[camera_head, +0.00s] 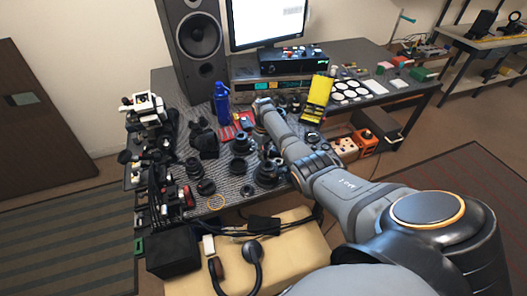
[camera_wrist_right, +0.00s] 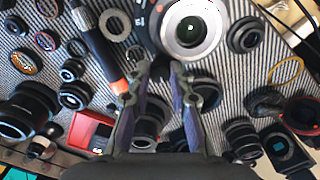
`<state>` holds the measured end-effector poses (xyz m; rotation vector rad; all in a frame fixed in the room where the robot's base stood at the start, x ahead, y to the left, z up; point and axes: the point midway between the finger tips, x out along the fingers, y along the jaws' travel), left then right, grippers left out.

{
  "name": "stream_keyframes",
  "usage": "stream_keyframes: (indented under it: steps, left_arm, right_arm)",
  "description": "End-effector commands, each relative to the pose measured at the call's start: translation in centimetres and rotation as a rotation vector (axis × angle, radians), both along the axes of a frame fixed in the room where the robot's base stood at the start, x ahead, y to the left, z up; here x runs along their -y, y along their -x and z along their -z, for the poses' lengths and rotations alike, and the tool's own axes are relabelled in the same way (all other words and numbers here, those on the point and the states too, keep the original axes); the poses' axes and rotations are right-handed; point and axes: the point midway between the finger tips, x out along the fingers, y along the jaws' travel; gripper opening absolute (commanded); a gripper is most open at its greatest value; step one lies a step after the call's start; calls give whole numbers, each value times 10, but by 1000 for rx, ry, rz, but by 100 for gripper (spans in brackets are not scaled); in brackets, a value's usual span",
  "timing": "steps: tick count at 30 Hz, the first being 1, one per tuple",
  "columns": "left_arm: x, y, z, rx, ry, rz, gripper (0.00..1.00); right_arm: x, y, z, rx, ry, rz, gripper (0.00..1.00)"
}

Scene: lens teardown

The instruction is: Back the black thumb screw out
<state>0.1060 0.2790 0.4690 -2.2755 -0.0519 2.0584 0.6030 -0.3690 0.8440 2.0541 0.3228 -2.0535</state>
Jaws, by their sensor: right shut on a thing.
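The black thumb screw (camera_wrist_right: 160,69) is a small dark knob at the near edge of a silver-rimmed lens body (camera_wrist_right: 191,31) in the right wrist view. My right gripper (camera_wrist_right: 161,74) has its two fingers drawn in around the knob and is shut on it. The fingertips partly hide the screw, and I cannot tell how far it stands out. In the head view my right arm reaches over the desk from the lower right and covers much of this spot, so the screw cannot be made out there. My left gripper is not in view.
A tool with a knurled grip and orange band (camera_wrist_right: 103,50) lies close left of the fingers. Many lenses and rings crowd the mat, with a red box (camera_wrist_right: 90,130) and an orange ring (camera_wrist_right: 286,70). A blue bottle (camera_head: 221,103) and yellow case (camera_head: 317,98) stand farther back.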

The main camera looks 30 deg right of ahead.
Motion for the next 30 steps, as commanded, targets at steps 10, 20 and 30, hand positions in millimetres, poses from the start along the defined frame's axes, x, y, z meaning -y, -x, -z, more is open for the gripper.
stream_keyframes:
  steps: [10, 20, 30]
  left_arm:
    - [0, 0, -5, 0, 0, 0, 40]
    - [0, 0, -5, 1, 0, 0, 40]
    - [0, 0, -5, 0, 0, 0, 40]
  right_arm:
    - [0, 0, 0, 0, 0, -121, 0]
    - [0, 0, 0, 1, 0, -137, 0]
    - [0, 0, 0, 1, 0, -136, 44]
